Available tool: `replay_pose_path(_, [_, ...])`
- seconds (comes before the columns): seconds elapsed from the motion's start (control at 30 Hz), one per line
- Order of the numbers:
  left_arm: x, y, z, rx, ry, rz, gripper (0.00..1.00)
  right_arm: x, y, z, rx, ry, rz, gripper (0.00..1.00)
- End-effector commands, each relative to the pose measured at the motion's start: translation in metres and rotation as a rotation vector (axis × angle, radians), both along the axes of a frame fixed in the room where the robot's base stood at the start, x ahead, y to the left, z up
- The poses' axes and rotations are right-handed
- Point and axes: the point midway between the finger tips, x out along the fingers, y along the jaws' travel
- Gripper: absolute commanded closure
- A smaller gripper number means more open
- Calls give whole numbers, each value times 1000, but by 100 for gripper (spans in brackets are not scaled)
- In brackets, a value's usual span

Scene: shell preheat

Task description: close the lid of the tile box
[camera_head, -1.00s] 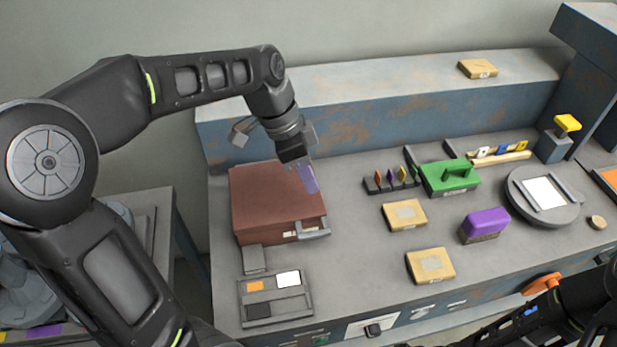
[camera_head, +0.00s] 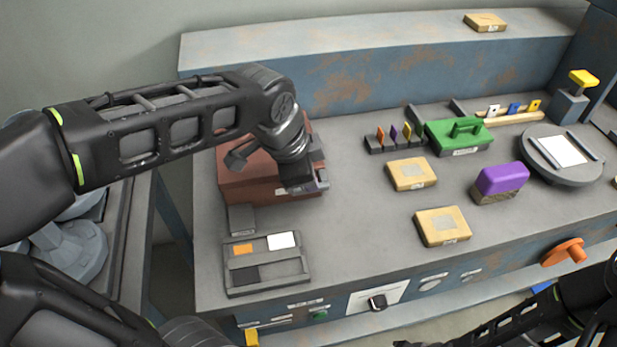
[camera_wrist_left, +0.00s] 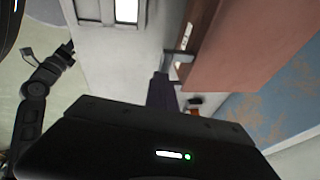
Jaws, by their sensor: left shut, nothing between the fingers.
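The tile box appears to be the brown box (camera_head: 236,182) at the left of the bench. Its lid looks down and flat, but my left arm covers much of it. A grey latch or handle (camera_head: 322,180) sticks out at its front right corner. My left gripper (camera_head: 298,187) is shut and empty, pointing down at the box's front side by this latch. In the left wrist view the dark finger (camera_wrist_left: 161,92) is beside the grey latch (camera_wrist_left: 179,57) and the brown box wall (camera_wrist_left: 225,45). I cannot tell whether they touch. My right gripper is out of view.
A grey tile tray (camera_head: 290,267) lies in front of the box. Right of it are tan blocks (camera_head: 412,174), a green-handled block (camera_head: 459,137), a purple block (camera_head: 501,179) and a round turntable (camera_head: 561,177).

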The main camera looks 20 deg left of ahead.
Motion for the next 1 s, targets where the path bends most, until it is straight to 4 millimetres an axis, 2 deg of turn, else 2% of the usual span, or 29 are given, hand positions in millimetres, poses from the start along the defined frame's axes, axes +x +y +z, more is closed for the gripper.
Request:
replay_pose_path(0.73, [-4,0,-6,0,20,0,100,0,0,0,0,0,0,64])
replay_pose_path(0.87, [-2,-2,2,0,18,-1,100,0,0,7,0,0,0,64])
replay_pose_path(1.0, [5,-6,24,0,11,-2,100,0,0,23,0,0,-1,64])
